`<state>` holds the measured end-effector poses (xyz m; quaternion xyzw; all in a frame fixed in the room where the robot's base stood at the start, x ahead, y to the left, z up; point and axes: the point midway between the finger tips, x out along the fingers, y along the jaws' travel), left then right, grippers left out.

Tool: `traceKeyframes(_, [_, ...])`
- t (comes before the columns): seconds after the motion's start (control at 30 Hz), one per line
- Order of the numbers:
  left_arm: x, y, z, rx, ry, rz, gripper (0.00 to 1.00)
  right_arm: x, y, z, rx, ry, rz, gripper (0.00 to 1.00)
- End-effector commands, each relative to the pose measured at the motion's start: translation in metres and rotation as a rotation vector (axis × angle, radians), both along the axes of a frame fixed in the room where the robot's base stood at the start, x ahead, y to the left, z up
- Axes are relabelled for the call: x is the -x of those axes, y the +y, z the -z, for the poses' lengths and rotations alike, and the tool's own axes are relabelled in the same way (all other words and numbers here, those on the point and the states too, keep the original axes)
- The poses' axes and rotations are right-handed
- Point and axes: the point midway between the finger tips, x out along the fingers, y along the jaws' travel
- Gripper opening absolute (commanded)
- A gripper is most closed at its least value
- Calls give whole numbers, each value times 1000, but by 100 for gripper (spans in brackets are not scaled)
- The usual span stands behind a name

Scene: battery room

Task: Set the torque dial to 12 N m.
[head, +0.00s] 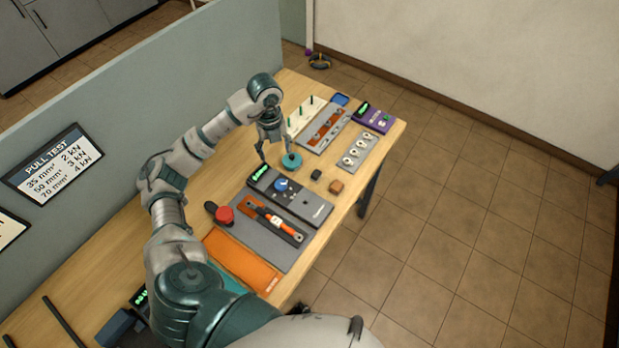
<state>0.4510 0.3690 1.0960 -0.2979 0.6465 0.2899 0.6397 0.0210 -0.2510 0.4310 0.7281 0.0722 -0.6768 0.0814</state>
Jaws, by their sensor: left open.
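A grey device (310,208) lies on the wooden table, with a lit green display (259,172) at its upper left end. A round blue dial (281,185) sits on its dark panel; its setting is too small to read. My left gripper (276,158) is open and points down, just beyond the display end of the device and apart from the dial. One finger is near the display, the other at a teal round piece (292,162); I cannot tell whether it touches that piece. My right gripper is not in view.
An orange-and-black tool (275,221) lies on a grey mat beside a red knob (224,214) and an orange pad (243,260). Racks and a purple device (374,117) fill the far end. A partition (120,110) runs along the left.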

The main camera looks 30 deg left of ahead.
Motion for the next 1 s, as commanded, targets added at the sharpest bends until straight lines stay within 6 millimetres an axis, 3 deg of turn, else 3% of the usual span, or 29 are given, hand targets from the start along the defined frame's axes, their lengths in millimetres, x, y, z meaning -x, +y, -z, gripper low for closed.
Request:
traceKeyframes(0.13, [6,9,0,-16,-3,17,67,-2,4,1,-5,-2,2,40])
traceKeyframes(0.27, [7,5,18,-16,0,19,67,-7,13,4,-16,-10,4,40])
traceKeyframes(0.43, [7,4,53,-18,1,18,67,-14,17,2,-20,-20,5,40])
traceKeyframes(0.7, [7,8,119,-15,2,16,67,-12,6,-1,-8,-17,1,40])
traceKeyframes(1.0, [6,8,163,-15,-3,17,67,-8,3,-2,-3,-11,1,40])
